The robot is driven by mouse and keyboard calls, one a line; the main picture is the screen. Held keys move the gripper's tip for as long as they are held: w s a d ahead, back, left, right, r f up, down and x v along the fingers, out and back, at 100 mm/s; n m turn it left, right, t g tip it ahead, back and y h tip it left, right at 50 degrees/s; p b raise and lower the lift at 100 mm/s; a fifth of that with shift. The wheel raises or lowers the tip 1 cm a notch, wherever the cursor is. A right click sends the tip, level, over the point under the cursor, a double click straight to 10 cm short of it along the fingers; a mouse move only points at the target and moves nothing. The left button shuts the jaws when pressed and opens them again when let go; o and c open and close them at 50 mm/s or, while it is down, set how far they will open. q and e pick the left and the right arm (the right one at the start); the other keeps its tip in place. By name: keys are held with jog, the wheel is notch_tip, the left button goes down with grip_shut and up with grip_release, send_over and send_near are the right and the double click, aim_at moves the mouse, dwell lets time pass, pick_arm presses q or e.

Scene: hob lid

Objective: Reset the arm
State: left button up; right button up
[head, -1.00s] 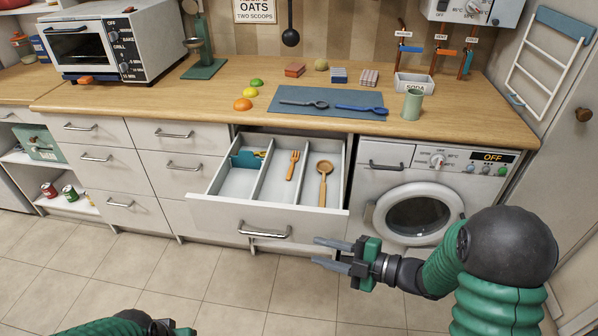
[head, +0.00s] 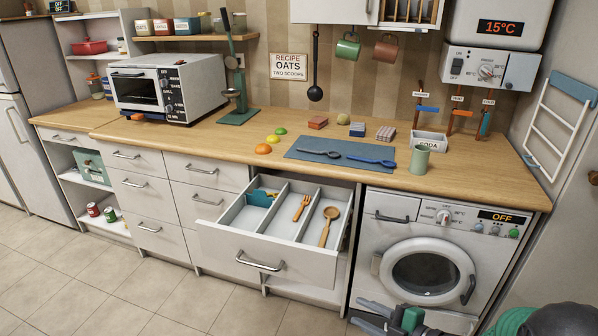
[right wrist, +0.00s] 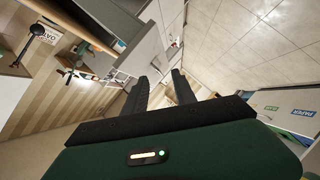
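My right gripper (head: 360,312) is low at the bottom edge of the head view, in front of the washing machine (head: 425,271). Its two grey fingers are apart with nothing between them. In the right wrist view the two dark fingers (right wrist: 160,76) also stand apart and empty, with the open room beyond. Part of my right arm is cut off at the bottom right corner of the head view. My left gripper and arm are not in the head view.
The open drawer (head: 265,248) sticks out left of the washing machine, holding a wooden fork (head: 301,208) and a wooden spoon (head: 328,226). Two utensils lie on the blue mat (head: 340,152) on the worktop. The floor (head: 120,290) at left is clear.

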jog(key=d+f+m+h, duration=0.3)
jog(key=d+m+h, duration=0.5)
jog(key=m+h, duration=0.15)
jog(key=s+a+f+m+g, duration=0.2)
jog(key=s+m+g, duration=0.25)
jog(key=s, duration=0.35)
jog(key=s+a+f+m+g, duration=0.25)
jog(key=s+m, duration=0.35)
jog(key=s, duration=0.3)
notch_tip(320, 180, up, 19)
jog(key=d+p, duration=0.1)
jog(key=p, duration=1.7)
jog(key=shift+w+g+h, duration=0.3)
jog(key=shift+g+h, duration=0.1)
jog(key=shift+h, duration=0.05)
jog(key=shift+d, duration=0.1)
